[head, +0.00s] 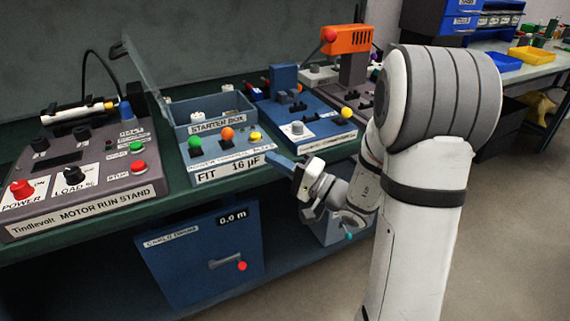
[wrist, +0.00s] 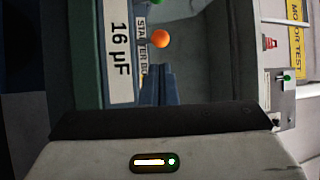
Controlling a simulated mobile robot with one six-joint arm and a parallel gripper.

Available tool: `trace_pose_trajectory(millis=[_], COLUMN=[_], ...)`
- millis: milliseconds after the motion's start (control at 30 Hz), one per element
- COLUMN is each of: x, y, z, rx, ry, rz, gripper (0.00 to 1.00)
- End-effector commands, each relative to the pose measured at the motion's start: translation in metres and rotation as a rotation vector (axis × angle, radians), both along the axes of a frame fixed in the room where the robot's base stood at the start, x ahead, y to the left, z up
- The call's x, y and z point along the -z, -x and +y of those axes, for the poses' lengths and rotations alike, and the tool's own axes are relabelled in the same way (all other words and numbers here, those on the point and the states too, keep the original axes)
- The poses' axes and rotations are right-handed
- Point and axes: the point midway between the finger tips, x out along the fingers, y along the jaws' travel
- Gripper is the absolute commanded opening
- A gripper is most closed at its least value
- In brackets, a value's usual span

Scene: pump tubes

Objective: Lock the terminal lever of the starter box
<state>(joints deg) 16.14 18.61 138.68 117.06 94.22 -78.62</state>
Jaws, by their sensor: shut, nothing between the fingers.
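The starter box (head: 180,122) is a grey open box with a "STARTER BOX" label and a "FIT 16 µF" plate (head: 232,170) in front. Along its front stand a green knob (head: 195,141), an orange knob (head: 227,134) and a yellow knob (head: 255,136). I cannot tell which one is the terminal lever. My gripper (head: 272,157) is shut and empty, with its blue fingers just right of the box's front corner. In the wrist view, the shut fingers (wrist: 157,70) point toward the orange knob (wrist: 160,39), apparently apart from it. The yellow knob is not visible there.
The motor run stand (head: 90,170) is left of the box. A blue fixture (head: 318,140) with a yellow knob stands close on the right, and an orange-topped press (head: 347,40) behind it. A blue cable drum cabinet (head: 200,258) is below the bench.

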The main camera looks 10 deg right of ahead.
Motion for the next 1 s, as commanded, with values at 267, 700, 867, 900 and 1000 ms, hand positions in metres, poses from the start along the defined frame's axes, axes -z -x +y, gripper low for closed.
trace_pose_trajectory(millis=[267, 700, 867, 900, 1000], x=[-0.014, -0.022, -0.022, -0.022, -0.023], y=[-0.036, -0.058, -0.057, -0.057, -0.058], z=[0.046, 0.07, 0.07, 0.07, 0.067], rx=[-0.006, -0.001, -0.001, -0.001, 0.0], ry=[0.001, 0.0, 0.0, 0.0, 0.0], rz=[-0.001, 0.001, 0.001, 0.001, 0.003], gripper=[0.0, 0.0, 0.0, 0.0, 0.0])
